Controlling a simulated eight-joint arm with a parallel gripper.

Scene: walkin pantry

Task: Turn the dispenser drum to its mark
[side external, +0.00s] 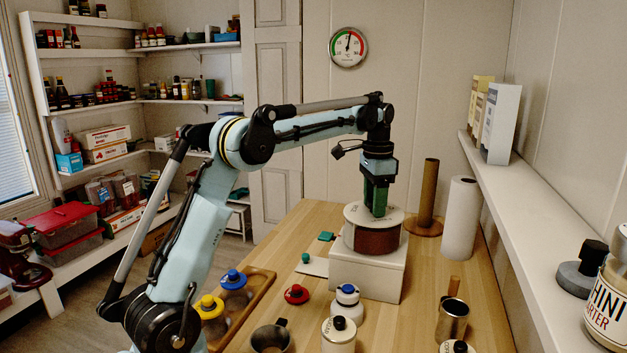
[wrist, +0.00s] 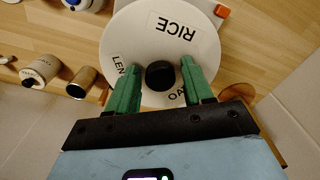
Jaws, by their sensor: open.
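The dispenser drum (side external: 374,240) has a white top and a brown side and sits on a white box-shaped base (side external: 366,274). In the wrist view the drum's white top (wrist: 135,32) carries the label RICE and partly covered labels starting LEN and OA. A black round knob (wrist: 160,76) stands at its centre. An orange-red mark (wrist: 222,11) shows just past the rim, near the RICE label. My gripper (side external: 378,213) points down over the drum. In the wrist view its green fingers (wrist: 160,65) are open on either side of the knob, with gaps visible.
A paper towel roll (side external: 459,218) and a brown upright post (side external: 429,195) stand behind and right of the drum. Jars, a metal mug (side external: 452,320) and a red lid (side external: 296,294) lie in front. A shelf (side external: 530,190) runs along the right wall.

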